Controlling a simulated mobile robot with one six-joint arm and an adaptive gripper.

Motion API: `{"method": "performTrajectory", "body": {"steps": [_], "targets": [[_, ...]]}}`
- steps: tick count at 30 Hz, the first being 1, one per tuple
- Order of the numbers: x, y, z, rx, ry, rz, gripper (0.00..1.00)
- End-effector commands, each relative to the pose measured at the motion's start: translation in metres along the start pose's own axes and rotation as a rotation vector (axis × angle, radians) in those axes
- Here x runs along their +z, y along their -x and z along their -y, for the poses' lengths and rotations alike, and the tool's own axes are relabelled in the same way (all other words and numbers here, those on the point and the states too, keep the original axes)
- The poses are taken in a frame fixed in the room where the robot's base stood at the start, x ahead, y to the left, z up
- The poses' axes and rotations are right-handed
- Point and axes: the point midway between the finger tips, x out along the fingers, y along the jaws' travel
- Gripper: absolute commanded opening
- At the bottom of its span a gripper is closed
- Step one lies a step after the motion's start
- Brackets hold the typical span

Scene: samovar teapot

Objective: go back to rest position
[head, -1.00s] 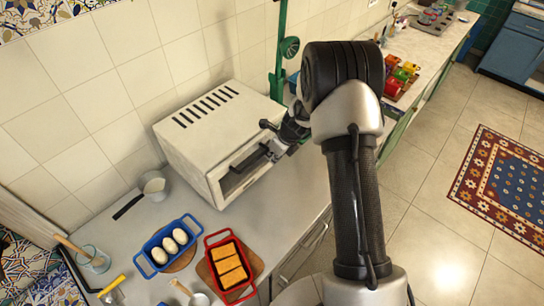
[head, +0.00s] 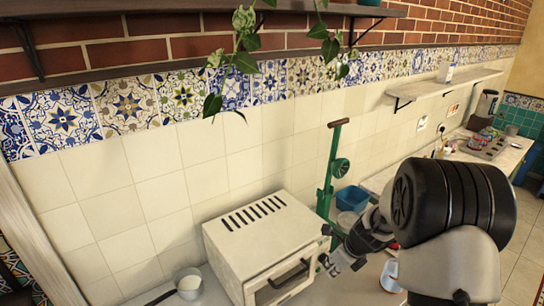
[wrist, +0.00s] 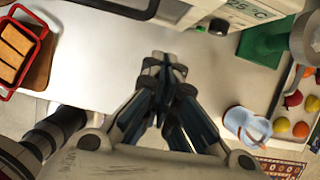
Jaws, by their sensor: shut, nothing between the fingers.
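My gripper (head: 331,265) is just to the right of the white oven's front in the head view, close to the door handle in the picture. Whether it touches the handle cannot be told there. In the wrist view my gripper (wrist: 164,66) is shut and empty, with its fingertips together over the bare pale worktop. The oven (head: 262,240) stands on the worktop against the tiled wall, and its door looks shut. Its front edge and a display reading 25 °C (wrist: 243,10) show at the top of the wrist view.
A red tray with orange slabs (wrist: 18,50) is at the left of the wrist view. A light blue mug (wrist: 240,122) and a tray of fruit (wrist: 290,105) are at the right. A green stand (head: 330,185) and blue container (head: 352,198) are beside the oven. A pan (head: 188,283) is left.

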Motion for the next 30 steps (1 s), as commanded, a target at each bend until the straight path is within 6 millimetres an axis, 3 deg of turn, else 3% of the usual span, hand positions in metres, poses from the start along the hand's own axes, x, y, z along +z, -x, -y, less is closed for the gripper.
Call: {"method": "performTrajectory", "body": {"steps": [6,11,19,24,30], "targets": [[0.017,0.065,-0.048,-0.011,0.490,0.017,0.00],[0.008,0.117,-0.099,-0.022,0.959,0.004,0.00],[-0.049,0.176,-0.181,-0.046,1.723,-0.076,0.00],[-0.100,0.192,-0.218,-0.049,2.154,-0.167,0.00],[-0.143,0.196,-0.239,-0.032,2.469,-0.261,0.00]]}}
